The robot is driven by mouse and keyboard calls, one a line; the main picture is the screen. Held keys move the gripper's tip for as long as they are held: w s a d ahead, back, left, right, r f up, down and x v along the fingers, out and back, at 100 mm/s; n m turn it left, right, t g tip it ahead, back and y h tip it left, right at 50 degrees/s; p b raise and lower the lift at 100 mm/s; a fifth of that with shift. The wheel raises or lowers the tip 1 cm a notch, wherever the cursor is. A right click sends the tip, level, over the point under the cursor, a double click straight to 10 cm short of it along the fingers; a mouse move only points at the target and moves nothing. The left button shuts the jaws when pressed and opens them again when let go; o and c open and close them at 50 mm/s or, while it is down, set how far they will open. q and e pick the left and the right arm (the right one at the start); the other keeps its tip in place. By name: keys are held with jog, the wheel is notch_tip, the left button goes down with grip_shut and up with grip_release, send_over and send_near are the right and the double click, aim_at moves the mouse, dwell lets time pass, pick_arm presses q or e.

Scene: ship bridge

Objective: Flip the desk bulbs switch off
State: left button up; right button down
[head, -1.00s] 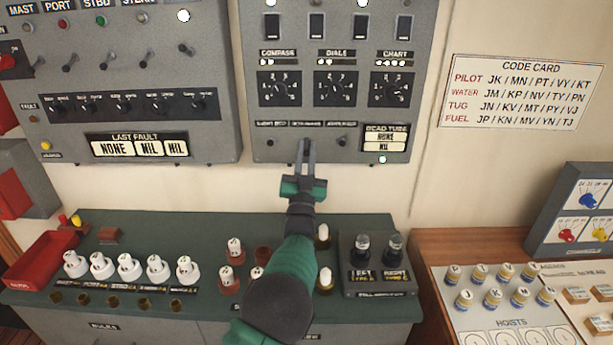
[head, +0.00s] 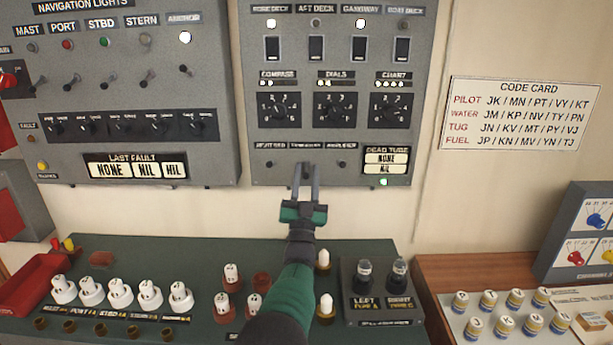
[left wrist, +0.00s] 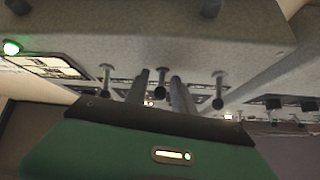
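A grey wall panel carries a row of three small toggles under blurred labels: a left toggle (head: 269,164), a middle one and a right toggle (head: 342,164). The middle label (head: 306,146) cannot be read surely. My left gripper (head: 308,168) is at the middle toggle and hides it in the head view. In the left wrist view the middle toggle (left wrist: 160,91) stands between the two parted fingers (left wrist: 160,84). The left gripper is open; whether a finger touches the toggle cannot be told. My right gripper is not in view.
A green lamp (head: 383,182) glows below the dead tube display (head: 387,163). Rotary dials (head: 335,111) sit above the toggles. Below is a green desk (head: 200,250) with white bulbs and a fuse box (head: 382,290). The wall between panel and desk is clear.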

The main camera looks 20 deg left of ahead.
pick_arm(q)
jog(key=b+v, duration=0.2)
jog(key=v, duration=1)
jog(key=shift+s+f, duration=0.1)
jog(key=shift+f, duration=0.05)
